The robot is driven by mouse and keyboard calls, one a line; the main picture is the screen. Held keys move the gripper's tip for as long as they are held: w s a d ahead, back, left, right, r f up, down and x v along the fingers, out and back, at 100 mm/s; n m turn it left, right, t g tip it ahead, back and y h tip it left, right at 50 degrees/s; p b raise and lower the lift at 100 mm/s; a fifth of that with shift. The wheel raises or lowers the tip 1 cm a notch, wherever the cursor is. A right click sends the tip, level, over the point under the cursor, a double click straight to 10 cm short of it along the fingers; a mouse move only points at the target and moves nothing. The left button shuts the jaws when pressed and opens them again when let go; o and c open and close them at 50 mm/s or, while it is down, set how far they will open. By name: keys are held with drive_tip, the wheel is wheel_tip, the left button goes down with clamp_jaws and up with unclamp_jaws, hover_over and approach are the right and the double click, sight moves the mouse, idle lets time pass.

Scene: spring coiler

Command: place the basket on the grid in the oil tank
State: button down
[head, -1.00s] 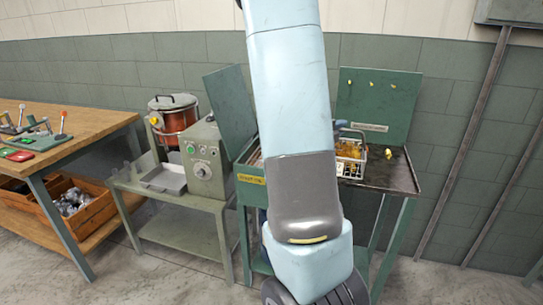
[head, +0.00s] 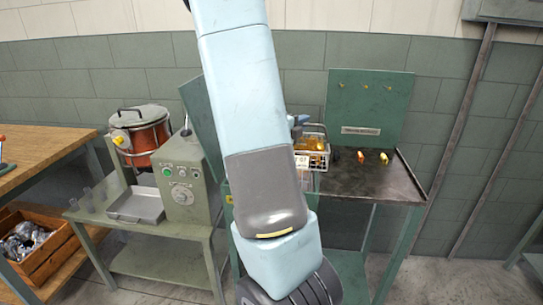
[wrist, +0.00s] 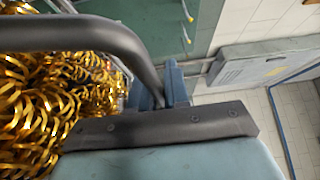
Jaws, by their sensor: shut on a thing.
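The wire basket (head: 312,158) holds shiny gold coiled springs and hangs at the left end of the dark bench top. My gripper (head: 297,122) is shut on the basket's handle; my arm hides most of it. In the wrist view, the blue fingers (wrist: 165,85) meet a dark curved handle bar (wrist: 90,30), with the gold springs (wrist: 50,95) at left. The oil tank is mostly hidden behind my arm; its raised green lid (head: 203,108) shows at left. The grid cannot be seen.
The dark bench top (head: 365,185) right of the basket carries a few small coloured pieces (head: 384,158) before a green back panel (head: 368,105). At left stand a grey-green machine (head: 182,175), a red pot (head: 143,140) and a wooden workbench (head: 45,155).

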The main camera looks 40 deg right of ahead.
drive_tip(key=w+f, duration=0.1)
drive_tip(key=w, duration=0.2)
drive_tip(key=w+f, duration=0.1)
drive_tip(key=w, duration=0.1)
drive_tip(key=w+f, duration=0.1)
drive_tip(key=w, duration=0.2)
drive_tip(key=shift+w+d+f, duration=0.25)
drive_tip(key=shift+w, duration=0.05)
drive_tip(key=w+f, duration=0.4)
drive_tip(key=f, duration=0.5)
drive_tip(key=shift+w+d, duration=0.3)
drive_tip(key=shift+d, duration=0.1)
drive_tip(key=c, duration=1.1)
unclamp_jaws()
drive_tip(key=s+a, duration=0.1)
drive_tip(key=a, duration=0.6)
drive_tip(key=shift+a, duration=0.3)
